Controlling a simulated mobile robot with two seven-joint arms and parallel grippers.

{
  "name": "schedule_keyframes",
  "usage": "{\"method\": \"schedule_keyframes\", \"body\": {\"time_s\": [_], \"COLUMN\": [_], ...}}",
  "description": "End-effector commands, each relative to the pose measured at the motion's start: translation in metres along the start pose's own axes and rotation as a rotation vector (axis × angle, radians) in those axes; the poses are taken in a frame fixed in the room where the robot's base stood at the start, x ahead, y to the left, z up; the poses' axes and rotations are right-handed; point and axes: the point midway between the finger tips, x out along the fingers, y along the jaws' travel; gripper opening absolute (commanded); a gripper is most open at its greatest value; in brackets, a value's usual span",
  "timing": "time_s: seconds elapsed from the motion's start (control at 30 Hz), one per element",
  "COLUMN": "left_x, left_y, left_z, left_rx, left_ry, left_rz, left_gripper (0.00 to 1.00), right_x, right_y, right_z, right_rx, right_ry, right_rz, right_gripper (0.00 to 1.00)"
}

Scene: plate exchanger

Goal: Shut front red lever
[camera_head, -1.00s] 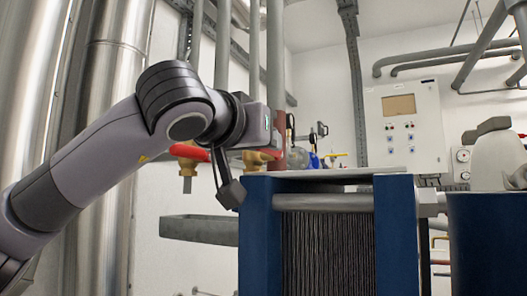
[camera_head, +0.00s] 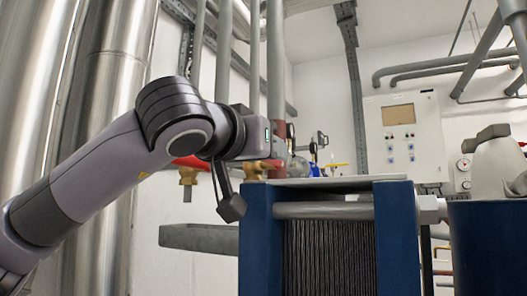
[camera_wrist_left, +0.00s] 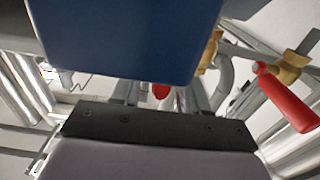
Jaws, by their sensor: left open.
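A red lever (camera_head: 188,161) on a brass valve (camera_head: 187,177) shows at left in the head view, partly hidden behind my left wrist. In the left wrist view a red lever (camera_wrist_left: 286,97) slants down from a brass fitting (camera_wrist_left: 283,72) at right, apart from the gripper body. A small red piece (camera_wrist_left: 161,91) shows below the blue panel's edge there. My left gripper (camera_head: 258,136) is beside the near brass fitting (camera_head: 258,169) above the exchanger's left corner. It is open; its fingertips are not clearly seen and no held thing is visible. My right gripper is not in view.
The blue plate exchanger (camera_head: 262,235) stands right of and below the gripper; its blue panel (camera_wrist_left: 130,40) fills much of the left wrist view. A grey trough (camera_head: 198,238) is behind. Vertical pipes (camera_head: 276,60) rise close behind the gripper. A control box (camera_head: 402,135) hangs at right.

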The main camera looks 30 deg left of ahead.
Motion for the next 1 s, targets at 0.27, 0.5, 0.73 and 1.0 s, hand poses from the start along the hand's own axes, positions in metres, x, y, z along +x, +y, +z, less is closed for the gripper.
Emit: {"method": "schedule_keyframes", "body": {"time_s": [0.27, 0.5, 0.73, 1.0], "left_x": [-0.042, -0.067, -0.070, -0.069], "left_y": [0.000, 0.000, 0.000, 0.000], "left_z": [-0.001, 0.000, 0.000, 0.000], "left_rx": [0.001, 0.000, 0.000, 0.000], "left_ry": [0.004, 0.000, 0.000, 0.000], "left_rz": [0.001, 0.000, -0.001, 0.000], "left_gripper": [0.44, 0.44, 0.44, 0.44], "right_x": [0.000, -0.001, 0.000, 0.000], "right_y": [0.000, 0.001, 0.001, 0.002], "right_z": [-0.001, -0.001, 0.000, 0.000], "right_rx": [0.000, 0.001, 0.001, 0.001], "right_ry": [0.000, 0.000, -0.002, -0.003], "right_rz": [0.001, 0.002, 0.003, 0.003], "right_gripper": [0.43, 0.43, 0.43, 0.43]}}
